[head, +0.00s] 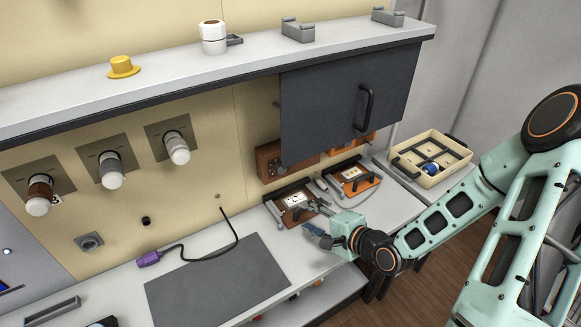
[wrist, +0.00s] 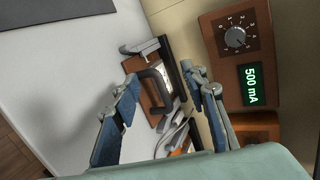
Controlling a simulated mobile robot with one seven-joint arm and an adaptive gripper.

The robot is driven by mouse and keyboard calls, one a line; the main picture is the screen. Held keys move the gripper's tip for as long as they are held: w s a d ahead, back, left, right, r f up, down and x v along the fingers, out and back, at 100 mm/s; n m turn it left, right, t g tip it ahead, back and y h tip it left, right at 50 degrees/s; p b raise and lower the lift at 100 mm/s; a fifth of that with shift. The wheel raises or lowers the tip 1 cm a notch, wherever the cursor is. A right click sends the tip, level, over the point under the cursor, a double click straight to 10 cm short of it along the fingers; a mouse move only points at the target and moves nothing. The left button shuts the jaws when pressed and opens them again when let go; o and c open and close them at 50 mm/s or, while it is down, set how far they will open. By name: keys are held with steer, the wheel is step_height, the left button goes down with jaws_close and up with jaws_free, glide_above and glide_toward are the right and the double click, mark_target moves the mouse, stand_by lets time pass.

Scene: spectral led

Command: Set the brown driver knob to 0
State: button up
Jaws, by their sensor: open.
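The brown driver (wrist: 238,62) is a box on the wall at the upper right of the wrist view. Its grey round knob (wrist: 235,38) sits inside a numbered dial; I cannot tell exactly which number it points at. Its green display (wrist: 252,84) reads 500 mA. In the head view the brown driver (head: 270,160) is partly hidden by the dark cabinet door. My gripper (wrist: 163,80) is open and empty, left of the driver and apart from the knob. In the head view my gripper (head: 316,220) is low over the worktop, in front of a brown-based fixture.
The dark cabinet door (head: 345,100) hangs over the drivers. An orange box (wrist: 255,128) adjoins the brown one. A brown-based fixture with a dark handle (wrist: 152,92) stands between my fingers' line of sight and the wall. A cream tray (head: 432,160) lies right.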

mark_target(283, 170)
step_height(283, 170, up, 8)
steer(key=w+m+t+y+b, duration=0.1)
steer(key=w+m+t+b, duration=0.1)
steer(key=m+t+b, duration=0.3)
steer(key=m+b, duration=0.1)
steer(key=m, duration=0.3)
steer(key=shift+a+f+y, duration=0.2)
steer(key=shift+a+y, duration=0.05)
steer(key=shift+y, duration=0.05)
steer(key=shift+w+b, duration=0.1)
steer(key=shift+b, duration=0.65)
steer(key=b, duration=0.2)
steer(key=shift+w+a+b, duration=0.1)
steer(key=shift+a+b, duration=0.2)
steer(key=shift+b, duration=0.05)
steer(key=b+x, duration=0.1)
steer(key=x, duration=0.2)
steer(key=b+x, duration=0.2)
steer(key=a+b+x, duration=0.1)
steer(key=b+x, duration=0.1)
steer(key=x, duration=0.1)
steer(key=shift+a+f, duration=0.1)
